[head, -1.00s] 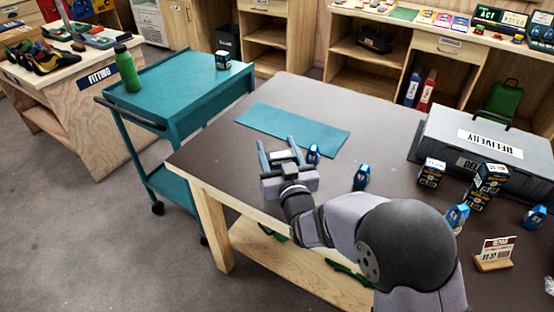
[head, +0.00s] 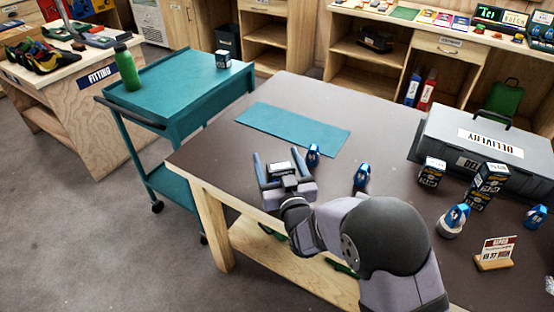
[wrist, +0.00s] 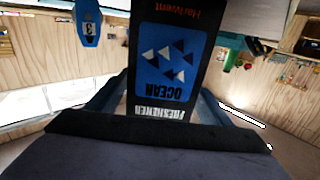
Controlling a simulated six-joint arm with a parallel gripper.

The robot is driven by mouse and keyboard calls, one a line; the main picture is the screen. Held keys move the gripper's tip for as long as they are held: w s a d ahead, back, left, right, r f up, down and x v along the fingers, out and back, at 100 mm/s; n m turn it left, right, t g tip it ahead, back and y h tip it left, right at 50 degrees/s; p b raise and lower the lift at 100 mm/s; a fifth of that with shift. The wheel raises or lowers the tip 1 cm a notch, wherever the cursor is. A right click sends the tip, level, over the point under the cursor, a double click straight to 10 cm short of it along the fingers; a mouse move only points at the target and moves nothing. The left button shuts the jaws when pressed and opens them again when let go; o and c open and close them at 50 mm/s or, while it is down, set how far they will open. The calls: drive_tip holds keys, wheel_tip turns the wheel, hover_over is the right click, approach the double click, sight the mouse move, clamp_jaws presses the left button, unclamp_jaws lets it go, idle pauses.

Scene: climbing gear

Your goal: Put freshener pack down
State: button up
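The freshener pack (wrist: 170,65) is a dark box with a blue panel reading OCEAN FRESHENER, upside down in the wrist view. My gripper (wrist: 158,100) has one finger along each side of it and appears shut on it. In the head view, my gripper (head: 277,160) is over the front left part of the brown table, with the pack's pale top (head: 280,167) between the fingers. The pack's underside is hidden, so I cannot tell whether it touches the table. A teal mat (head: 293,130) lies flat behind my gripper.
Dark boxes (head: 431,172) stand before the grey delivery case (head: 470,137). A price sign (head: 496,253) is at right. A teal cart (head: 180,85) stands left, with a bottle (head: 127,68) and small box (head: 223,59).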

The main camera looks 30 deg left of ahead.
drive_tip(key=shift+r, duration=0.1)
drive_tip(key=b+v, duration=0.1)
drive_tip(key=v, duration=1.1)
drive_tip(key=shift+r, duration=0.15)
drive_tip(key=shift+r, duration=0.1)
idle(0.4)
